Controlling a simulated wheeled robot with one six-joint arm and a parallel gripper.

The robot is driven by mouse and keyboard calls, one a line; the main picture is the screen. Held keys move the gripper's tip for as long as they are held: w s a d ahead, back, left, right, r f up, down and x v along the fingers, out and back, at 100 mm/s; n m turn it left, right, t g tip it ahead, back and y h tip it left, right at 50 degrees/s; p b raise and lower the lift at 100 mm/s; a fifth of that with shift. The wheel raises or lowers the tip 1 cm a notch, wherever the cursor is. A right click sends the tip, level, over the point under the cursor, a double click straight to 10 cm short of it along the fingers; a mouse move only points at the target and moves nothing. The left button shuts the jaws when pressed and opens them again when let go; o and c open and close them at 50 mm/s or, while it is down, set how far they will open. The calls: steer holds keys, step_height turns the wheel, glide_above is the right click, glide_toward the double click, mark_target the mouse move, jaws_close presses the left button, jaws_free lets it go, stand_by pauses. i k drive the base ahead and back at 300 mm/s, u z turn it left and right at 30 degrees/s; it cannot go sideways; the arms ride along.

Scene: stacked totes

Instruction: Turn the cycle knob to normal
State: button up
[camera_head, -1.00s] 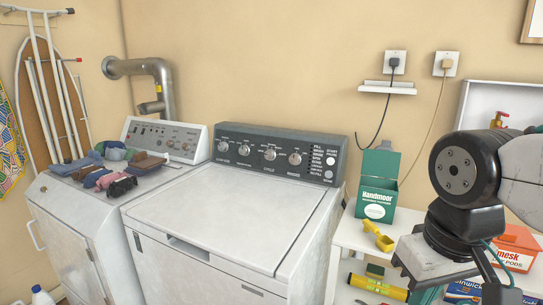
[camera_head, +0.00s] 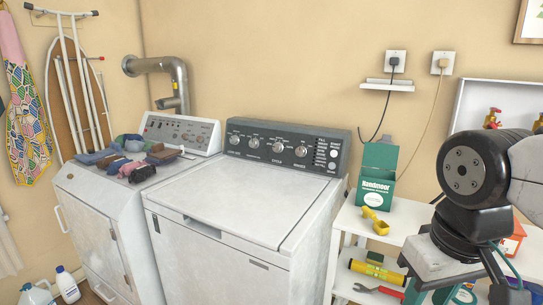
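The washer's dark control panel (camera_head: 270,145) stands at the back of a white top-loading washer (camera_head: 225,200). It carries a row of several round silver knobs. The cycle knob (camera_head: 278,147) appears to be the third from the left, above a label that seems to read "CYCLE". Its setting marks are too small to read. The washer lid is closed. My arm is at the right edge, well to the right of the panel and apart from it. The fingers of my gripper do not show.
A dryer (camera_head: 140,180) with folded clothes (camera_head: 130,155) on top stands left of the washer. A white shelf table (camera_head: 345,222) at right holds a green Handmoor box (camera_head: 377,188) and a yellow scoop (camera_head: 375,222). Bottles (camera_head: 66,285) stand on the floor at left.

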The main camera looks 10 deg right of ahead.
mark_target(277, 148)
steer(key=z, duration=0.6)
steer(key=k, duration=0.1)
steer(key=u, duration=1.2)
steer(key=i, duration=0.7)
steer(key=z, duration=0.65)
steer(key=i, duration=0.45)
steer(key=z, duration=0.55)
